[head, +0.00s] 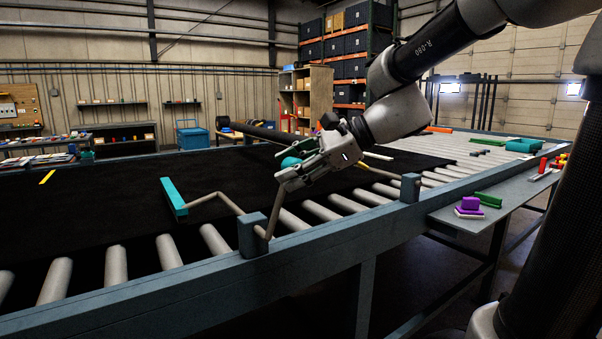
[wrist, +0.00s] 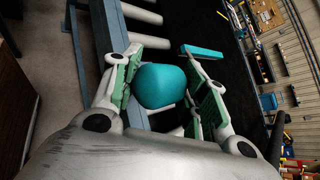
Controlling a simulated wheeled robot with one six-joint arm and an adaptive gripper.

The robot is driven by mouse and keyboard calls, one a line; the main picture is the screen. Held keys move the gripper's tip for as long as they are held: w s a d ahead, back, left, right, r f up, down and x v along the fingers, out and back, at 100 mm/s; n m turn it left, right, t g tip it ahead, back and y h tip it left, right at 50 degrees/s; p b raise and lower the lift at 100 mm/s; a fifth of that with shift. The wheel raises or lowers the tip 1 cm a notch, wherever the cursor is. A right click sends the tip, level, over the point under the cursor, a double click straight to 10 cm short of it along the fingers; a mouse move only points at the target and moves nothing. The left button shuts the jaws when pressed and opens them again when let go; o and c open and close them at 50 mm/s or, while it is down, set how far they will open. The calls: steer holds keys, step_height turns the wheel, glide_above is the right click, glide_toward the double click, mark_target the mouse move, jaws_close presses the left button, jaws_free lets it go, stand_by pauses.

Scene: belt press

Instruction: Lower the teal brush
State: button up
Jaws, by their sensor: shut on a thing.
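The teal brush (head: 173,195) is a long teal bar at the end of a bent brown rod, over the dark belt at left in the head view. It also shows in the wrist view (wrist: 201,51). I cannot tell whether it touches the belt. The rod (head: 211,198) runs to a blue-grey block (head: 252,235) on the frame's near rail. Another rod length rises from the block toward my gripper (head: 288,170). My gripper is shut on a rounded teal knob (wrist: 160,85), which sits between its green-padded fingers. The knob's far side is hidden.
The black belt (head: 90,215) covers much of the roller table. Bare rollers (head: 322,211) lie along the near side. A second block (head: 410,187) stands on the rail at right. A side shelf (head: 470,222) holds purple and green pieces.

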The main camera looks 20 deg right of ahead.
steer(key=shift+s+a+r, duration=0.15)
steer(key=shift+a, duration=0.2)
steer(key=o, duration=1.5)
steer(key=shift+a, duration=0.1)
steer(key=v, duration=1.2)
steer(key=shift+r, duration=0.15)
